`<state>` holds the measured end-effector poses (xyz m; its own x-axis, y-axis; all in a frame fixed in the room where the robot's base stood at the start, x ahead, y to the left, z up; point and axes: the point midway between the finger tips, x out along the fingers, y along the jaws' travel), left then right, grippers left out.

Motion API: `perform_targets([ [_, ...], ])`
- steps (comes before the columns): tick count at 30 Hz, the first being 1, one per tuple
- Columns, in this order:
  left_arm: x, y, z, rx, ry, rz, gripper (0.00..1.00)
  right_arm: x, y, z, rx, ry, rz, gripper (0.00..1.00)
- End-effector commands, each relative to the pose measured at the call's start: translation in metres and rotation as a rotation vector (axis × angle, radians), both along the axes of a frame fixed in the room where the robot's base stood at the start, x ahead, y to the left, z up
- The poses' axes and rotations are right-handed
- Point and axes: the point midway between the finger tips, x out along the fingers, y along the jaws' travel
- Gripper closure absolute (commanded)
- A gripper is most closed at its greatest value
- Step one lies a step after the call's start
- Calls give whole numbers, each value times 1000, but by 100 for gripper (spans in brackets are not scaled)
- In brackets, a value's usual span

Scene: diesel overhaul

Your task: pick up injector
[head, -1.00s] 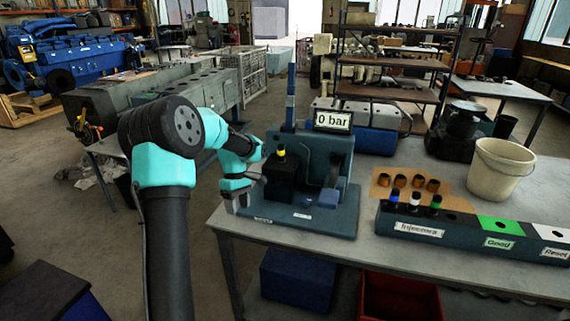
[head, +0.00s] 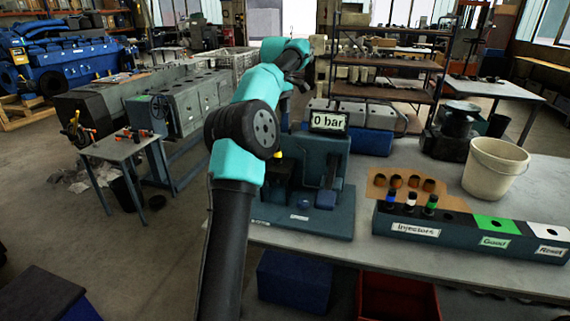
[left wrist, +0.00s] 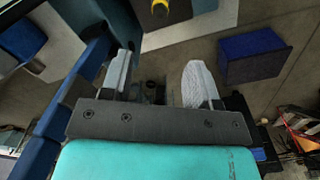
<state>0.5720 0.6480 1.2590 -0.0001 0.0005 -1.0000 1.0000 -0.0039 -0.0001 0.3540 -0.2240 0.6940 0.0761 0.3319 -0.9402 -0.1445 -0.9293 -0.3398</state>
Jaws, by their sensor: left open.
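An injector with a yellow top (head: 278,155) stands in the dark block of the test stand (head: 325,222), partly hidden by my left arm. Its yellow top also shows at the upper edge of the left wrist view (left wrist: 176,10). Several injectors stand in the rack (head: 455,238), among them blue (head: 391,197), white (head: 411,199) and green-banded (head: 431,202) ones. My left gripper (left wrist: 158,85) is open, with nothing between its fingers, apart from the yellow-topped injector. In the head view the arm reaches up over the stand and its fingers are hard to make out. My right gripper is out of view.
The stand carries a "0 bar" display (head: 328,122). A blue upright post (left wrist: 75,85) is close beside my left gripper in the wrist view. A white bucket (head: 497,168) stands on the bench at the right. The rack has green "Good" (head: 495,224) and white "Reset" sections.

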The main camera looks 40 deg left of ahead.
Motion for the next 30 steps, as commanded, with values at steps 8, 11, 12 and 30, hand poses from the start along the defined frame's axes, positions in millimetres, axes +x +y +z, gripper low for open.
perform_targets([
  [8, 0, 0, -1, 0, 0, 0, 45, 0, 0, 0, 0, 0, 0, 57],
  [11, 0, 0, -5, 0, 1, 0, 45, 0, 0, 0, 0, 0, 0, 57],
  [12, 0, 0, -7, -1, 1, 0, 45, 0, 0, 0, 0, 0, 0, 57],
  [30, -1, 1, -89, -1, 3, 1, 45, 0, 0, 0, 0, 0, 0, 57],
])
